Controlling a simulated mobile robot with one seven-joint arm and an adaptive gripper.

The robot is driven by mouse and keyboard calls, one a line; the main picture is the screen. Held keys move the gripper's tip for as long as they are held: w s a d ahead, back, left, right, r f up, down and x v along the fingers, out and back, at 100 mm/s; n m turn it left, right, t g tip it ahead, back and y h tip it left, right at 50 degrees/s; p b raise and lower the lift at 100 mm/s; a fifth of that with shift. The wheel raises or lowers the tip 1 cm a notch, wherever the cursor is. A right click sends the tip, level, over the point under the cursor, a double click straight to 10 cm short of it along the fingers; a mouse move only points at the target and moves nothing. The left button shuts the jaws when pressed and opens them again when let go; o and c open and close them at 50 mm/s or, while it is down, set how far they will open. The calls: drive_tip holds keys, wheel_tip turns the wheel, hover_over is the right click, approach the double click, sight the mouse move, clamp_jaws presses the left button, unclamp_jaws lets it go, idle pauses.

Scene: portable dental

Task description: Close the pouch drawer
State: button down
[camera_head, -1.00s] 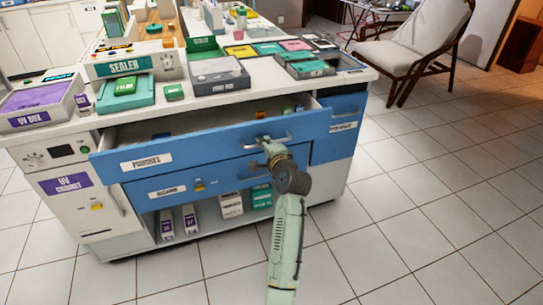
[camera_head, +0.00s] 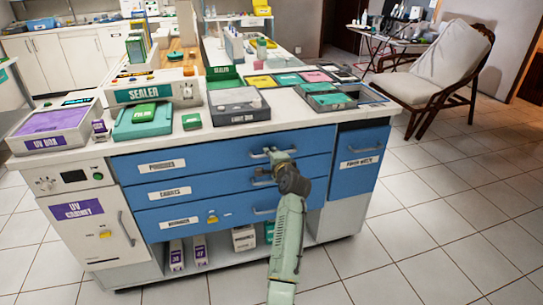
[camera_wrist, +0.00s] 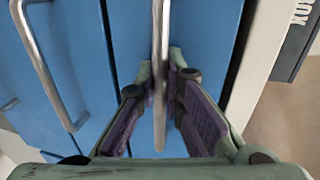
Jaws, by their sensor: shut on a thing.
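The pouch drawer (camera_head: 205,160) is the top blue drawer of the cabinet, with a white label at its left. Its front looks flush with the drawers below in the head view. Its metal bar handle (camera_wrist: 160,75) runs between the two purple-padded fingers of my gripper (camera_wrist: 162,108) in the wrist view. My gripper (camera_head: 272,165) is shut on this handle at the right part of the drawer front. The drawer's inside is hidden.
Two more blue drawers, the middle one (camera_head: 205,189) and the lower one (camera_head: 185,217), sit below with their own handles. A blue door (camera_head: 361,165) is to the right, a UV cabinet (camera_head: 95,225) to the left. Boxes and trays crowd the white countertop. Tiled floor is clear at right.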

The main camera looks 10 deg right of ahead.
drive_tip(key=shift+w+r, duration=0.1)
drive_tip(key=shift+r, duration=0.15)
drive_tip(key=c, duration=1.7)
unclamp_jaws()
drive_tip(key=shift+w+f, duration=0.1)
drive_tip(key=shift+f, duration=0.05)
drive_tip(key=v, duration=1.2)
drive_tip(key=shift+f, duration=0.1)
